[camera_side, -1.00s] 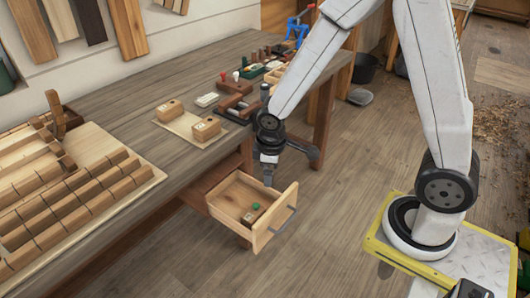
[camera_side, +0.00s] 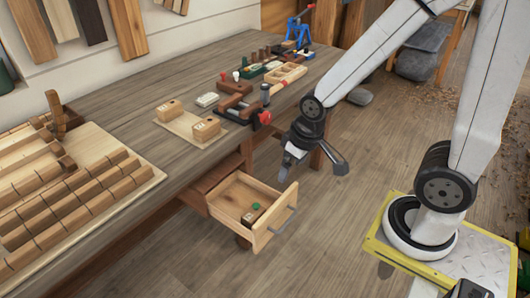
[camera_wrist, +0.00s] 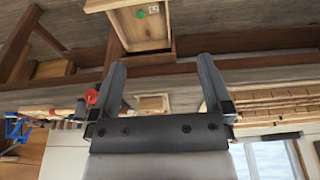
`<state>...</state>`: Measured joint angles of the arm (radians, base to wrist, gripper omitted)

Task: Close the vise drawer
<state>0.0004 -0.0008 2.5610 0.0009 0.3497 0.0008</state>
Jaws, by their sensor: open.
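The wooden drawer (camera_side: 233,205) stands pulled out from under the workbench, with a grey bar handle (camera_side: 284,219) on its front panel. In the wrist view the drawer (camera_wrist: 142,27) is at the top, beyond the fingertips. My gripper (camera_side: 288,165) is above and to the right of the drawer front in the side view, apart from it. In the wrist view my gripper (camera_wrist: 158,65) has its two fingers spread wide with nothing between them.
The workbench (camera_side: 130,85) carries a vise with a red part (camera_side: 265,117), two wooden blocks on a board (camera_side: 185,128), several small tools, and a stepped plank form (camera_side: 70,190) at left. The wooden floor in front of the drawer is clear.

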